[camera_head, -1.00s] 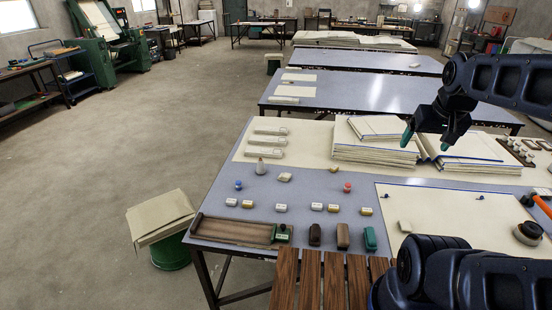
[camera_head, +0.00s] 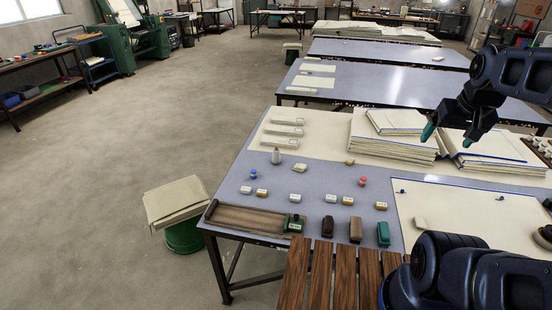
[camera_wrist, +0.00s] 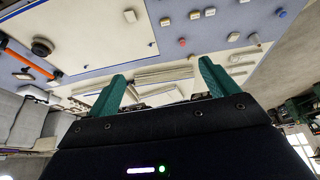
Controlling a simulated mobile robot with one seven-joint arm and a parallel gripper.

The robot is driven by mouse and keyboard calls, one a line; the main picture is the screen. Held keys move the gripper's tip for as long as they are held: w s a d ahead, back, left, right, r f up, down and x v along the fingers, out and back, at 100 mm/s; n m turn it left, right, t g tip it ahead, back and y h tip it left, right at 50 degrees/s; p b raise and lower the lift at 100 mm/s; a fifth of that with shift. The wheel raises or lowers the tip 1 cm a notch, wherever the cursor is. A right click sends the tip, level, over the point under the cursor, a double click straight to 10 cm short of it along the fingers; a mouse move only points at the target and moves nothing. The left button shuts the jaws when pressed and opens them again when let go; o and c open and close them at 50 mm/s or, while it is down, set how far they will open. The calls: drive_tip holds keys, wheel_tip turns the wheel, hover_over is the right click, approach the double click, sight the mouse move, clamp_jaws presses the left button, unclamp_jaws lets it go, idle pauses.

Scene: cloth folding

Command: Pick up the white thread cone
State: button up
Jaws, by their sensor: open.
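The white thread cone (camera_head: 276,156) stands upright on the left part of the work table (camera_head: 238,172), near the edge of the cream sheet. It looks like a small pale cone. My gripper (camera_head: 447,138) is above the stacks of folded cloth at the right, well apart from the cone. Its green-tipped fingers are spread with nothing between them.
Folded cloth stacks (camera_head: 390,150) lie under my gripper. Blue (camera_head: 253,174) and red (camera_head: 363,182) small items and several small blocks lie near the cone. A long wooden tray (camera_head: 250,218) lies at the front left.

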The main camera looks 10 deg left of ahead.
drive_tip(key=shift+c, duration=0.5)
drive_tip(key=c, duration=0.4)
